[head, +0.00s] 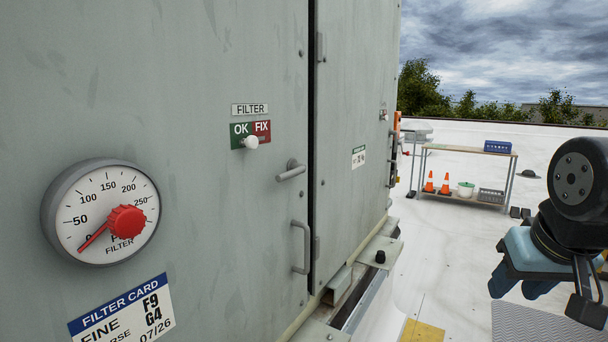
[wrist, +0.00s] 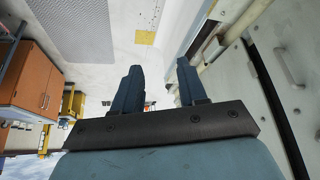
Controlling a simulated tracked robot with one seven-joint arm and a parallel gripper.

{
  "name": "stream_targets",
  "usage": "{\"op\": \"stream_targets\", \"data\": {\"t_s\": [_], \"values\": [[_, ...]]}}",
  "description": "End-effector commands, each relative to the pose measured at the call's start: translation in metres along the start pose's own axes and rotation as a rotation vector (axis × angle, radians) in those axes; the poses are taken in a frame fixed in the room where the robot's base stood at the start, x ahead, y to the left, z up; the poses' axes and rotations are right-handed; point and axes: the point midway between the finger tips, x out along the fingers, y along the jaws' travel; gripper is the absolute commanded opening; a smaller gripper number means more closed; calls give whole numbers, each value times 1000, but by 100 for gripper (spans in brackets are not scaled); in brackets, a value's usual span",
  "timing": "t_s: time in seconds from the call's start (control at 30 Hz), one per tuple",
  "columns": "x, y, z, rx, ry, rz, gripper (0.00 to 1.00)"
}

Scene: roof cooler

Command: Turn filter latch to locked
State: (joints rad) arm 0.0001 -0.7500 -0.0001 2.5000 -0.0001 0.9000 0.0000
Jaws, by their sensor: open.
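The filter latch (head: 291,170) is a grey lever handle on the left grey cabinet door, near its right edge. Its arm points down to the left from its pivot. A grey pull handle (head: 302,247) is below it. A FILTER label (head: 249,109) and a green OK and red FIX plate (head: 250,132) with a white knob (head: 251,142) are to the upper left. My gripper (head: 516,288) is at the far right in the head view, well apart from the cabinet. In the wrist view my gripper (wrist: 160,88) has its two blue fingers spread, with nothing between them.
A round gauge (head: 102,213) with a red pointer and a filter card (head: 122,311) are on the door. A ledge with a bolt (head: 380,256) runs along the cabinet base. A shelf table (head: 467,151) with cones stands behind.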

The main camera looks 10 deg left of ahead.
Motion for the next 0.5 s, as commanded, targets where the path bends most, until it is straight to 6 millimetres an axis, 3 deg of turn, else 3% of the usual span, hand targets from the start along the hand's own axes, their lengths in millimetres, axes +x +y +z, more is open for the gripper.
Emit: {"op": "stream_targets", "data": {"t_s": [0.23,0.3,0.5], "values": [[1,-10,-8,15,-52,-45,42],[2,-31,-16,25,-98,-87,42],[4,-71,-46,67,-273,-267,42]]}}
